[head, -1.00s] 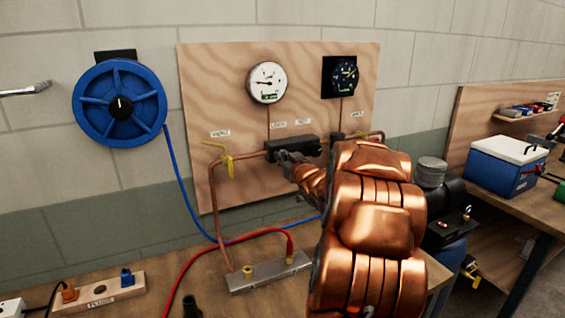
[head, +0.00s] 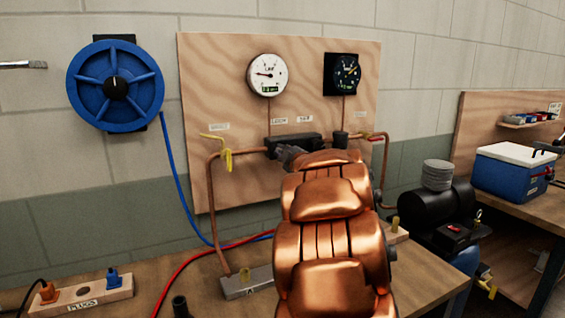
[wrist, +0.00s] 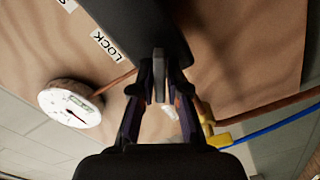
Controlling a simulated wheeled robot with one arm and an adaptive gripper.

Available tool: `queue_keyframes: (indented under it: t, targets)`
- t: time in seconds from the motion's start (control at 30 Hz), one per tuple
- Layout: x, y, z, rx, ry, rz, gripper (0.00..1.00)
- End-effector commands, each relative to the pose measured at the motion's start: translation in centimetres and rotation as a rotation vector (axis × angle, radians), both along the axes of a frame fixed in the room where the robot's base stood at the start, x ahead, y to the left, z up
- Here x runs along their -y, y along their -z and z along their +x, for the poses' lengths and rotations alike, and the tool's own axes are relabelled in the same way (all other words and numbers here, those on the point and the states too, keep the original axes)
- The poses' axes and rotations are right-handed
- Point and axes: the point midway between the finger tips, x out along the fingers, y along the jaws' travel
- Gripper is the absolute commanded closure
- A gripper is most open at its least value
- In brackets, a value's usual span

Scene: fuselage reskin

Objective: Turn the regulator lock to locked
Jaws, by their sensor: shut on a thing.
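The regulator is a black block (head: 296,140) on the pipe across the plywood panel, below the two gauges. In the wrist view its dark body (wrist: 140,22) fills the top, and a flat grey tab (wrist: 158,65), apparently the lock, sticks out from it. My gripper (wrist: 160,88) has its fingers closed on either side of this tab. In the head view my gripper (head: 288,155) is at the regulator's underside, partly hidden by my copper-coloured arm. A LOCK label (head: 279,121) is above the regulator; it also shows in the wrist view (wrist: 105,45).
A white gauge (head: 267,74) and a black gauge (head: 342,74) hang above. A yellow-handled valve (head: 226,158) is left of the regulator, a red handle (head: 374,137) right. A blue hose reel (head: 115,85) hangs on the wall. Hoses and a manifold (head: 245,283) occupy the bench.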

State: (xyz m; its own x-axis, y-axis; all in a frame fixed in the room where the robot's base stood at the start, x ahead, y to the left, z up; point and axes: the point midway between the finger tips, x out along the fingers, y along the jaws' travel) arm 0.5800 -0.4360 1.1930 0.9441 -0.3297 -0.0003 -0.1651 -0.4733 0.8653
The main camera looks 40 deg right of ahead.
Motion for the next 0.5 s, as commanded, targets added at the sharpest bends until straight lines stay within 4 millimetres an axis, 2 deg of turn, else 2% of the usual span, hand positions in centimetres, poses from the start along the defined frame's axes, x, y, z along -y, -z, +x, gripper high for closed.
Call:
queue_keyframes:
  t: [0.03,0.5]
  targets:
    - [-0.01,0.48,-0.01,-0.015,0.0,-0.045,1.0]
    - [0.03,0.62,-0.02,-0.138,0.001,-0.386,1.0]
